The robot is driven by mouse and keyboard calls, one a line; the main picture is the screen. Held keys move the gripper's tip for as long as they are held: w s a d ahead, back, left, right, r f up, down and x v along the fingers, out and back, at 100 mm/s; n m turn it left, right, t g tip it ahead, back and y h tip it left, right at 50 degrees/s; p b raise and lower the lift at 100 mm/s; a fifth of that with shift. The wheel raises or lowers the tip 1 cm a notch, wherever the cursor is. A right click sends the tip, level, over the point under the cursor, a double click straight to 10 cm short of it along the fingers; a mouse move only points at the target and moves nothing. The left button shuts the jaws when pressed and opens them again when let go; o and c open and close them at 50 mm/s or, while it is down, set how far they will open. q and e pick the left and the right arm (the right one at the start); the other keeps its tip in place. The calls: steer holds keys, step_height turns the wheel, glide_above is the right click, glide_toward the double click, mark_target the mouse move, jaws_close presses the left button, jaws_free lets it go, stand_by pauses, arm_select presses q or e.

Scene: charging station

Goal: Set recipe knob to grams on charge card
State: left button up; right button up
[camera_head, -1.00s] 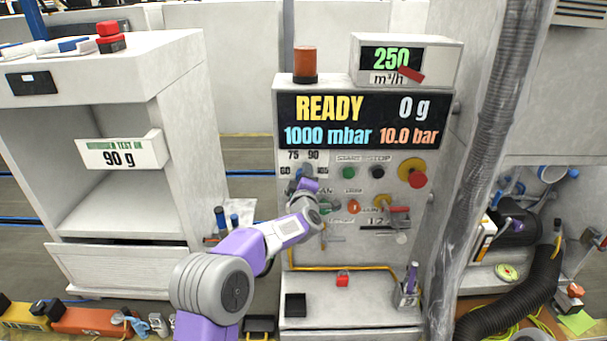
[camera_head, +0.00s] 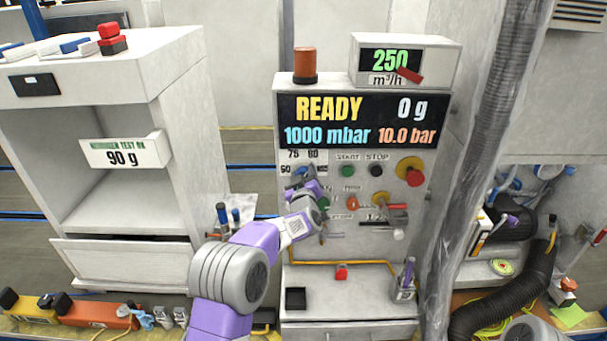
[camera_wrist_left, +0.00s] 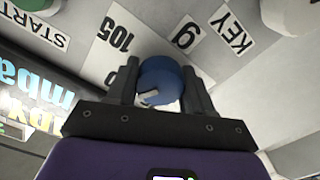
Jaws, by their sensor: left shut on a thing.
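The blue recipe knob (camera_wrist_left: 160,80) sits on the station's panel. In the left wrist view my left gripper (camera_wrist_left: 158,85) is shut on it, with one dark finger on each side. Labels reading 105 and part of another number lie around the knob. In the head view my left gripper (camera_head: 303,180) is at the knob, below the 75 and 90 labels (camera_head: 303,155), and mostly hides it. The display (camera_head: 362,122) reads READY, 0 g, 1000 mbar and 10.0 bar. My right gripper is not in view.
Green START (camera_head: 348,171) and black STOP (camera_head: 376,170) buttons and a red emergency button (camera_head: 414,177) on a yellow base sit right of the knob. Red-handled valve parts lie below. A grey hose (camera_head: 490,130) runs down the right side.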

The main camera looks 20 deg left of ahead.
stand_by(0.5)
arm_select(q)
steer(key=o, duration=1)
steer(key=b+v, duration=0.1)
steer(key=v, duration=0.6)
steer(key=shift+s+d+r, duration=0.1)
steer(key=shift+s, duration=0.2)
